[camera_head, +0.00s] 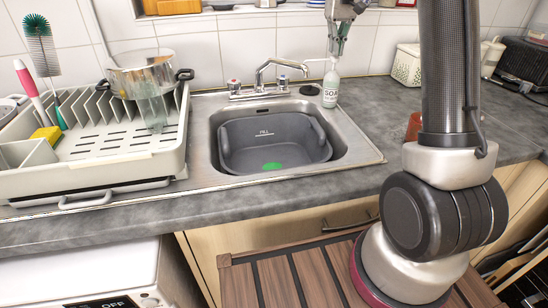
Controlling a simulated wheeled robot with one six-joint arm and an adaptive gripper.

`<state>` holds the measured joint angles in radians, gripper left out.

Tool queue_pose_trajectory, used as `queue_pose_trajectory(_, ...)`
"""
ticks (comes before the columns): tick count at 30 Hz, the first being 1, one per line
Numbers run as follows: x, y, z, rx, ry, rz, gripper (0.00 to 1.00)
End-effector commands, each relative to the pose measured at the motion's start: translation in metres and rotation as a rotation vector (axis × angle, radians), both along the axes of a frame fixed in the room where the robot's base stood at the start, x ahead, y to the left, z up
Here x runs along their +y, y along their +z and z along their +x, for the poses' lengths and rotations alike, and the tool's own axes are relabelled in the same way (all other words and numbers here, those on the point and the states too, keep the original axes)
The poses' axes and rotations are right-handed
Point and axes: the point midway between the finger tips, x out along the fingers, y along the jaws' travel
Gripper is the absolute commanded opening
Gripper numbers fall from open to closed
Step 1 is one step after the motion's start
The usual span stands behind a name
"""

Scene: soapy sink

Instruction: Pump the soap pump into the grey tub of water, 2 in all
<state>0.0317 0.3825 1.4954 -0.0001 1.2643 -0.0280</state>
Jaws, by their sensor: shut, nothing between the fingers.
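The soap pump (331,91) is a pale bottle with a SOAP label. It stands upright at the back right corner of the sink. My gripper (336,50) points down right above it, shut with nothing between the fingers. The fingertips hide most of the pump head, and I cannot tell whether they touch it. A nozzle reaches left from the bottle top. The grey tub (228,150) sits in the sink basin, with a FILL mark on its inner back wall. A green patch (272,166) shows in the tub near its front.
A faucet (268,75) stands behind the sink, left of the soap pump. A dish rack (172,160) with a steel pot (143,75) is on the left. A white basket (407,65) stands back right. My arm blocks part of the right counter.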

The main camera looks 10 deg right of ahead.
Motion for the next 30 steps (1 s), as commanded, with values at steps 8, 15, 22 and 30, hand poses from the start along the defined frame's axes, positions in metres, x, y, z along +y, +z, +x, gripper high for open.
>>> queue_pose_trajectory(8, 0.000, -0.010, 0.000, 0.000, 0.000, 0.000, 0.00)
queue_pose_trajectory(15, 0.000, -0.019, 0.000, 0.001, 0.000, 0.000, 0.00)
queue_pose_trajectory(22, 0.000, -0.021, 0.000, 0.001, 0.000, 0.000, 0.00)
queue_pose_trajectory(30, 0.000, -0.016, 0.000, 0.001, 0.000, 0.000, 0.00)
